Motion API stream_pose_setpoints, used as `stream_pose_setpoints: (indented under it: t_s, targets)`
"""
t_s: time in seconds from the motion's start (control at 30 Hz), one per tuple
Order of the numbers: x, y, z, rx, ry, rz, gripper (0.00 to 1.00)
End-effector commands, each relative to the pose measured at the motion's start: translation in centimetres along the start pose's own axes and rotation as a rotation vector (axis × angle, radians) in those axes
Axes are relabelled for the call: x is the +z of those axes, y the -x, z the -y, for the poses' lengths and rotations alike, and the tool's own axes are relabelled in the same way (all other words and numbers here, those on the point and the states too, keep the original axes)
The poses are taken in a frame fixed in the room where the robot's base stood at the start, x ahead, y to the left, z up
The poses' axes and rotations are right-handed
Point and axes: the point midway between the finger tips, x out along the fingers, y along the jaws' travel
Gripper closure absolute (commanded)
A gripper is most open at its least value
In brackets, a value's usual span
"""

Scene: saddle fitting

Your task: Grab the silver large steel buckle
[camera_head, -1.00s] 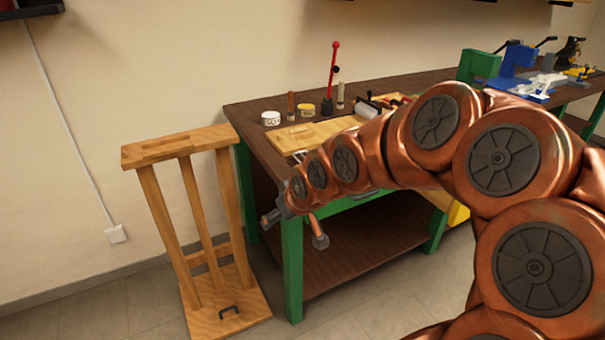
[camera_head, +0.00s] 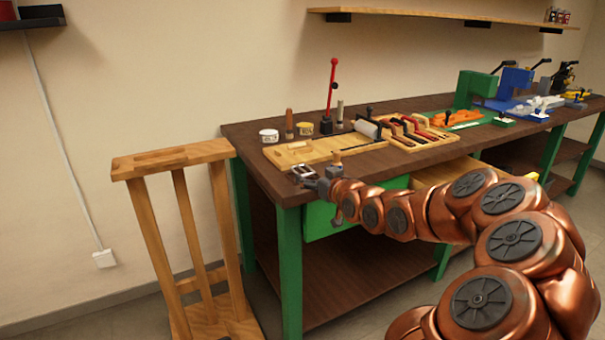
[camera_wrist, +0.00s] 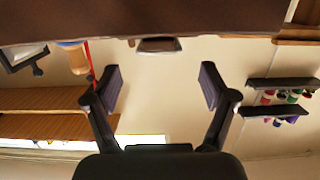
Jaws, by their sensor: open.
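The silver large steel buckle (camera_head: 303,172) lies at the near left corner of the dark brown workbench top (camera_head: 262,182), by the edge. In the wrist view, the buckle (camera_wrist: 158,45) shows as a small grey frame, seen nearly edge-on at the edge of the bench top, which fills the top of that picture. My gripper (camera_wrist: 160,76) is open and empty, with its two fingers spread either side of the line to the buckle and apart from it. In the head view my gripper (camera_head: 318,184) is beside the buckle at the bench corner; its fingers are small there.
A wooden board (camera_head: 318,150) lies behind the buckle, with jars, a tool rack (camera_head: 415,135) and a red-handled tool (camera_head: 331,95) around it. A wooden stand (camera_head: 176,160) is left of the bench. A drawer (camera_head: 460,170) appears open under the bench front.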

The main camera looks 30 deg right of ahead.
Motion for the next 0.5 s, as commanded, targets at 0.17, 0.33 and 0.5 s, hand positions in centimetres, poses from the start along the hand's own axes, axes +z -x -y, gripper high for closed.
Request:
stream_pose_setpoints:
  t_s: [0.17,0.33,0.5]
  targets:
    - [0.2,-1.2,0.0,0.000,0.001,0.001,0.17]
    - [0.7,-3.5,0.1,-0.002,0.000,0.002,0.17]
    - [0.6,-4.9,-0.1,0.001,0.000,0.001,0.17]
